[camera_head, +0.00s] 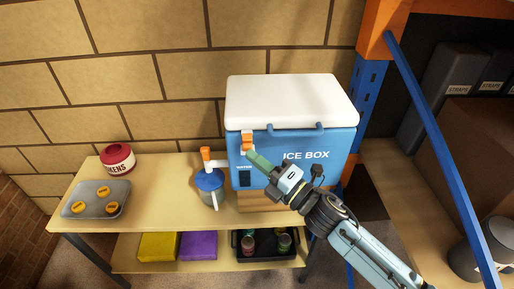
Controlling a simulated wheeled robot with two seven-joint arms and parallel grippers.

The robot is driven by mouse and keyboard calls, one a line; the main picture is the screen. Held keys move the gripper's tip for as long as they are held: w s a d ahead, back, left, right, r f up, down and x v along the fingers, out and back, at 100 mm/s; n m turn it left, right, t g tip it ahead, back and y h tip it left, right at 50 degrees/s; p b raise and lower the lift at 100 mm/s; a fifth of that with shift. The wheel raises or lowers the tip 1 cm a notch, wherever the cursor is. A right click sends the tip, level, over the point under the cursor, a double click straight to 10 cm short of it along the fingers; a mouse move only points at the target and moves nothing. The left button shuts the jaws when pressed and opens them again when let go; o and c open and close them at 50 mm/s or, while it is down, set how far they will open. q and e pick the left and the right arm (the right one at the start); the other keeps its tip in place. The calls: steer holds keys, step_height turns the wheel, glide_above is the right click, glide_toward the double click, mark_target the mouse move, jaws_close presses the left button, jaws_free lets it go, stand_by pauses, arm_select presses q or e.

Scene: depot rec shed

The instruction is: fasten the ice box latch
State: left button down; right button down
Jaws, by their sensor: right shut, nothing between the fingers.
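The blue ice box (335,143) with a white lid (290,98) stands on a wooden block at the right part of the table. Its lid is down on the body. The orange latch (247,141) is on the front left, just under the lid rim. I cannot tell whether it is fastened. My right gripper (254,157) comes in from the lower right, shut and empty. Its greenish fingertips are at or just below the latch; I cannot tell whether they touch it. My left gripper is not in view.
A blue-lidded jug (210,181) stands left of the box, below the orange-handled tap (207,155). A tray (92,190) with yellow tokens and a red pot (118,160) are at the left. An orange-blue rack post (367,78) and blue brace (446,150) stand at the right.

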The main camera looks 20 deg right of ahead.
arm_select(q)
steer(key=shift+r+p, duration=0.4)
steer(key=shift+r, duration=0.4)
arm_select(e)
steer(key=shift+w+r, duration=0.3)
steer(key=shift+r, duration=0.1)
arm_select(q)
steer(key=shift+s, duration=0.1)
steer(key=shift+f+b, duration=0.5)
arm_select(e)
steer(key=v, duration=0.7)
steer(key=shift+s, duration=0.25)
steer(key=shift+d, duration=0.15)
